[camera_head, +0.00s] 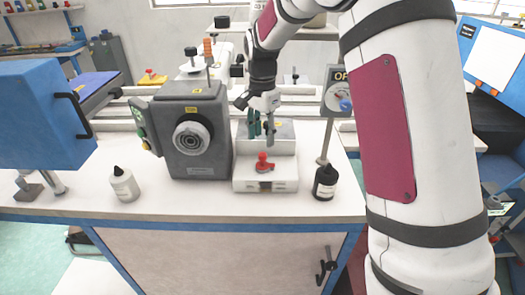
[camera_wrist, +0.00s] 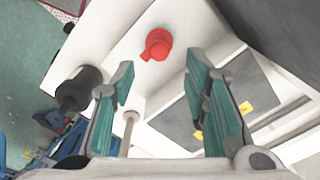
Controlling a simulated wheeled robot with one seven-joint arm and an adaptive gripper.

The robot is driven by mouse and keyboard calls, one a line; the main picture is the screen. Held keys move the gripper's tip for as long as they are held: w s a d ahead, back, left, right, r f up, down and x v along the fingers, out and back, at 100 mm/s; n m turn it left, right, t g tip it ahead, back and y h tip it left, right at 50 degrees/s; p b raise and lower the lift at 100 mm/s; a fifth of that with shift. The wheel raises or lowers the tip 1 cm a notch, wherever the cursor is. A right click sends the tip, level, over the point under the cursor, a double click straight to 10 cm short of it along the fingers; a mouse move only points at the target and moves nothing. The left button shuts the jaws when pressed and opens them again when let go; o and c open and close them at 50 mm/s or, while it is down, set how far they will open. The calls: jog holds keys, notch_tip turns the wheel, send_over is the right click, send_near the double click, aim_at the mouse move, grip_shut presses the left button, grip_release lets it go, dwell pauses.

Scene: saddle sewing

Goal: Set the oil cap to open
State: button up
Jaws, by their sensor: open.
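A red cap (camera_head: 264,163), which looks like the oil cap, sits on the front ledge of a white block (camera_head: 266,185) on the worktop. In the wrist view the red cap (camera_wrist: 157,45) shows a round top with a short tab at its lower left. My gripper (camera_head: 262,131) is open and empty, with green pads. It is above and behind the red cap, apart from it. In the wrist view the cap lies just beyond the gap between my fingertips (camera_wrist: 161,68).
A grey machine head (camera_head: 190,150) with a round dial stands left of the block. A black bottle (camera_head: 325,182) and a post with a dial sign (camera_head: 337,92) stand to the right. A white bottle (camera_head: 124,184) stands far left. The worktop's front strip is mostly clear.

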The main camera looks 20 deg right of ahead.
aim_at(262, 154)
notch_tip(262, 154, down, 6)
jog(key=shift+f, duration=0.25)
grip_shut()
